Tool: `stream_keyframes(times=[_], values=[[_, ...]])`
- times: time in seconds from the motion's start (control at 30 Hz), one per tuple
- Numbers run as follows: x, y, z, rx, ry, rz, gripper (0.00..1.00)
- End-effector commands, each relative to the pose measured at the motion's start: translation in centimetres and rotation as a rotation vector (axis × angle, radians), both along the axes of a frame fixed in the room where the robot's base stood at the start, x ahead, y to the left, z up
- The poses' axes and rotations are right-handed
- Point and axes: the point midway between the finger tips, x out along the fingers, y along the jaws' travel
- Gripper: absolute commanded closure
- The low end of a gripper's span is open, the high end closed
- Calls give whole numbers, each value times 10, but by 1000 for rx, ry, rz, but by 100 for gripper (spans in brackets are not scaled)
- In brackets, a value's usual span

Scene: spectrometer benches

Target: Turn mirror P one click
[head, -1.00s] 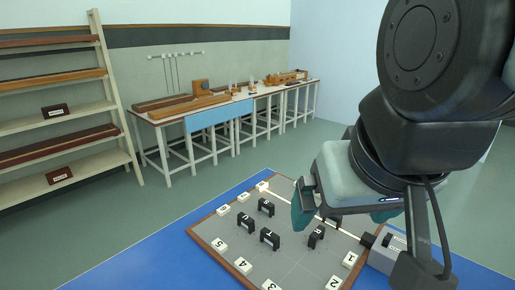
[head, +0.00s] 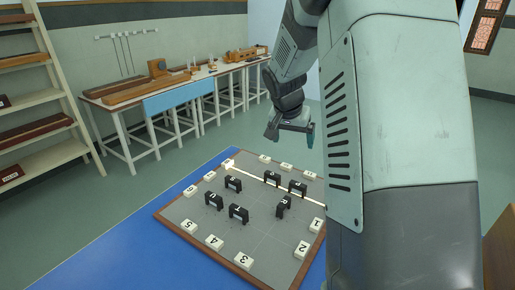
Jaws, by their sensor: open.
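Several black mirror blocks with small white labels stand upright on a grey board (head: 260,238) with a brown rim. The labels are too small and turned for me to read surely, so I cannot tell which block is mirror P. One block (head: 284,207) stands turned at an angle near the board's right middle. Other blocks stand at the front (head: 239,213), left (head: 213,200), back left (head: 233,184), back middle (head: 272,177) and back right (head: 298,188). My gripper (head: 291,133) is open and empty, in the air above the board's back edge, apart from every block.
White numbered tiles (head: 244,260) line the board's edges. A bright line (head: 253,173) crosses the back of the board from a glowing spot. The board lies on a blue surface (head: 120,250). My arm hides the board's right side. A bench (head: 180,95) and shelves stand behind.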

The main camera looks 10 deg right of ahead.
Motion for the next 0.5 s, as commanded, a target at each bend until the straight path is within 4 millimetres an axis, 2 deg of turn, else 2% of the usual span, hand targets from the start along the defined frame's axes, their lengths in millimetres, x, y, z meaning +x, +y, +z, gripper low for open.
stream_keyframes(times=[0.03, 0.2, 0.33, 0.5], values=[[13, -9, -29, 9, 11, -32, 4], [44, -29, -100, 36, 7, -120, 4], [53, -37, -130, 49, 2, -157, 4], [57, -41, -147, 54, 0, -170, 4]])
